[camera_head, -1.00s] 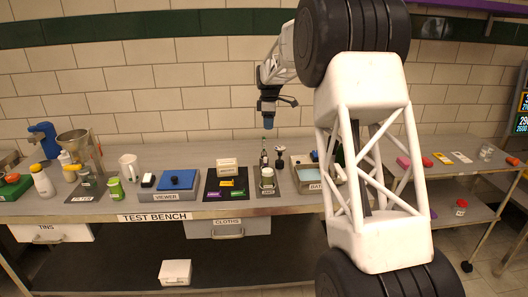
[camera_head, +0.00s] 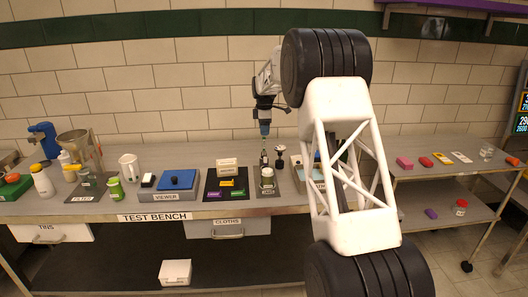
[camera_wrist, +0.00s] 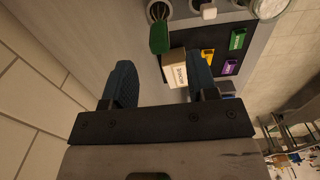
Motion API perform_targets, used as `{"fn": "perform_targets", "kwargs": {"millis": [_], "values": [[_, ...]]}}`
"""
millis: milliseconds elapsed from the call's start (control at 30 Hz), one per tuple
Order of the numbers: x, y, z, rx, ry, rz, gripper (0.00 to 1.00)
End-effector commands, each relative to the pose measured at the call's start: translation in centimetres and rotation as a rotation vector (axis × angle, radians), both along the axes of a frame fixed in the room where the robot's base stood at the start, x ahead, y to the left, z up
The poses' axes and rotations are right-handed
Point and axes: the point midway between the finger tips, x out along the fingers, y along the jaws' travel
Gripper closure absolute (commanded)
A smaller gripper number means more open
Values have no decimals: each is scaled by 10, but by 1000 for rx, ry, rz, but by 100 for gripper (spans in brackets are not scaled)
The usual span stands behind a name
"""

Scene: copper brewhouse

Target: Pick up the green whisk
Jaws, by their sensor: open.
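The green whisk shows in the wrist view with its thick green handle (camera_wrist: 159,38) toward me and its wires (camera_wrist: 158,11) at the top edge, over a pale round opening. Its handle lies just beyond my fingertips, roughly in line with the gap between them. My gripper (camera_wrist: 160,62) is open, with two dark blue fingers apart and nothing between them. In the head view my gripper (camera_head: 264,129) points down above the back of the test bench. There the whisk is mostly hidden by the fingers, and I cannot tell whether they touch it.
A white jar (camera_head: 267,173) stands in front of the gripper. A black mat (camera_head: 212,190) with boxes and coloured blocks lies to the left, beside a blue-topped viewer (camera_head: 178,179). A dark-topped utensil (camera_head: 280,150) stands close on the right. The tiled wall is behind.

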Motion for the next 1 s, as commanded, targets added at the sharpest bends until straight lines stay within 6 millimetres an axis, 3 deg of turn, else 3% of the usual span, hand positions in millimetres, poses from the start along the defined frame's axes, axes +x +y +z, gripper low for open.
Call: {"fn": "perform_targets", "kwargs": {"millis": [233,733,1000], "values": [[0,0,-20,0,1,0,47],[0,0,-27,0,1,0,47],[1,1,-55,0,2,0,47]]}}
